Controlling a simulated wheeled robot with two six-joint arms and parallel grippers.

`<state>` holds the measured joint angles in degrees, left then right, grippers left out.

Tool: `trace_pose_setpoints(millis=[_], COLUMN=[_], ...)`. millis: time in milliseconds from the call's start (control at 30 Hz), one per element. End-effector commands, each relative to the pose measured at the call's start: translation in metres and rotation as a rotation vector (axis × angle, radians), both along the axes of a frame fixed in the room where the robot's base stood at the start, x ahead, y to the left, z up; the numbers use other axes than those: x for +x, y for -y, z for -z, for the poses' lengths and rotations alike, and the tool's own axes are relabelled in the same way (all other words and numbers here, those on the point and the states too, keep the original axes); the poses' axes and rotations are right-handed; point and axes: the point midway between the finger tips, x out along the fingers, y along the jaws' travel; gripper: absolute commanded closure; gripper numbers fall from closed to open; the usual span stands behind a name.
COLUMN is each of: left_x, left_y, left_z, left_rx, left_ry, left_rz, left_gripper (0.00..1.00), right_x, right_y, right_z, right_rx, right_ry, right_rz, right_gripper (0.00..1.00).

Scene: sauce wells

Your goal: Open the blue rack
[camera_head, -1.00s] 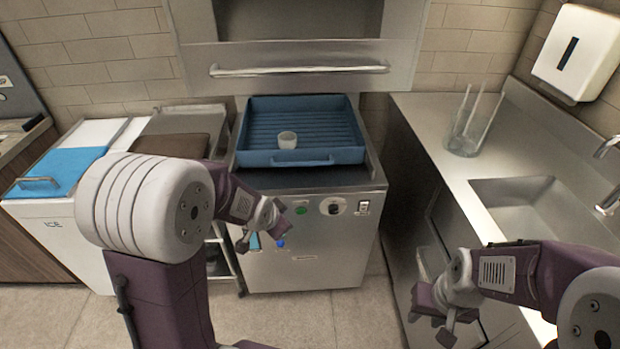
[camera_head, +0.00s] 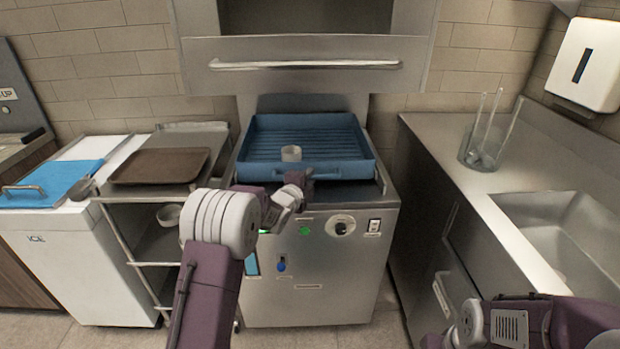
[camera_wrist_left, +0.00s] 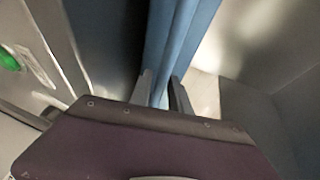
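The blue rack (camera_head: 262,148) is a shallow ribbed tray on top of a steel machine (camera_head: 325,262), with a bar handle (camera_head: 335,171) along its front. My left gripper (camera_head: 300,178) is at this front handle. In the left wrist view, a blue part of the rack (camera_wrist_left: 185,35) runs down between the two fingers of my left gripper (camera_wrist_left: 163,92). Whether the fingers press on it or stand around it, I cannot tell. My right gripper (camera_head: 440,341) is partly in view at the bottom edge; its fingers do not show clearly.
A steel hood with a long handle (camera_head: 305,65) is above. A shelf cart with a brown tray (camera_head: 160,166) stands left, and a counter with a sink (camera_head: 560,235) right. A clear container (camera_head: 482,150) stands on the counter.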

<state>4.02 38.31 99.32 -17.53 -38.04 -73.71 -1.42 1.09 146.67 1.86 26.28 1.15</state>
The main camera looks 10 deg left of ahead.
Motion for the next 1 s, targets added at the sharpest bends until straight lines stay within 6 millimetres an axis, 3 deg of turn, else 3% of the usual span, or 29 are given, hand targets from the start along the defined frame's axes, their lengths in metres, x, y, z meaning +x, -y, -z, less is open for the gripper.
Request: trace_pose_setpoints(millis=[300, 333, 400, 433, 1000], left_x=[0.0065, 0.0065, 0.0064, 0.0064, 0.0060], left_y=[0.0011, 0.0011, 0.0011, 0.0011, 0.0010], left_z=[0.0014, 0.0014, 0.0013, 0.0014, 0.0017], left_rx=[-0.001, -0.001, -0.001, -0.001, -0.001], left_ry=[-0.001, -0.001, -0.001, -0.001, -0.002], left_rz=[0.000, 0.000, 0.000, 0.000, 0.000], left_gripper=[0.77, 0.80, 0.99, 1.00, 1.00], right_x=[-0.0001, -0.0001, -0.0001, -0.0001, -0.0001], right_y=[0.0000, 0.0000, 0.0000, 0.0000, 0.0000], right_z=[0.0000, 0.0000, 0.0000, 0.0000, 0.0001], right_rx=[0.000, 0.000, 0.000, 0.000, 0.000], right_ry=[0.000, 0.000, 0.000, 0.000, 0.000], right_rz=[0.000, 0.000, 0.000, 0.000, 0.000], right_gripper=[0.64, 0.64, 0.64, 0.64, 0.64])
